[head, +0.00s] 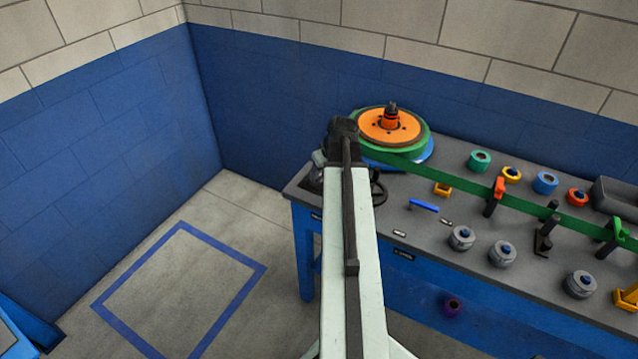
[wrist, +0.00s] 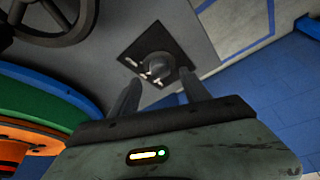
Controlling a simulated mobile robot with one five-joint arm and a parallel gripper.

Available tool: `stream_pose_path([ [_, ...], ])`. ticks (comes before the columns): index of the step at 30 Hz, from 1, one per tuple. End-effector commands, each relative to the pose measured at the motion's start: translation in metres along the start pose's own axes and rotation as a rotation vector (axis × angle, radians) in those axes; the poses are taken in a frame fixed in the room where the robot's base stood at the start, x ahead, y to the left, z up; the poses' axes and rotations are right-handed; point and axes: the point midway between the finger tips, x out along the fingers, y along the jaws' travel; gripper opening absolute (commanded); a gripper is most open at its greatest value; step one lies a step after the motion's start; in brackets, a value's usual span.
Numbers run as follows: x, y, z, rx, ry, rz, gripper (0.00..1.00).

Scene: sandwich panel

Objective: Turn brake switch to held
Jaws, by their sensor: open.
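The brake switch appears in the wrist view as a grey round knob (wrist: 158,66) on a square black plate (wrist: 133,55) with small white marks. The marks are too small to read, and I cannot tell which setting the knob points to. My gripper (wrist: 160,80) is open, with its two dark fingers spread on either side of the knob in the picture. Nothing is between the fingers that I can see them touch; the remaining distance to the knob is unclear. In the head view my arm covers the switch area at the bench's left end.
A black handwheel (wrist: 52,41) is close by; it also shows in the head view (head: 381,190). A reel with an orange disc (head: 372,127) stands behind it, feeding a green strip (head: 460,183) along the bench (head: 400,222). Several spools and fittings lie to the right.

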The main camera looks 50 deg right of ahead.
Motion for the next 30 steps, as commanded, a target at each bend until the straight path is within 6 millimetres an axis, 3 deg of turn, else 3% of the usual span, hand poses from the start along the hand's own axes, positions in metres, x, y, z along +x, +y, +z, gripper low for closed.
stream_pose_path([
  [1,0.019,0.000,0.003,-0.001,0.000,0.000,0.55],
  [6,0.043,0.000,0.002,-0.002,0.000,0.000,0.55],
  [15,0.042,-0.001,-0.001,-0.001,-0.001,0.000,0.55],
  [21,0.042,-0.001,-0.001,-0.001,-0.001,-0.001,0.00],
  [30,0.042,-0.002,0.000,0.027,-0.001,0.012,0.00],
])
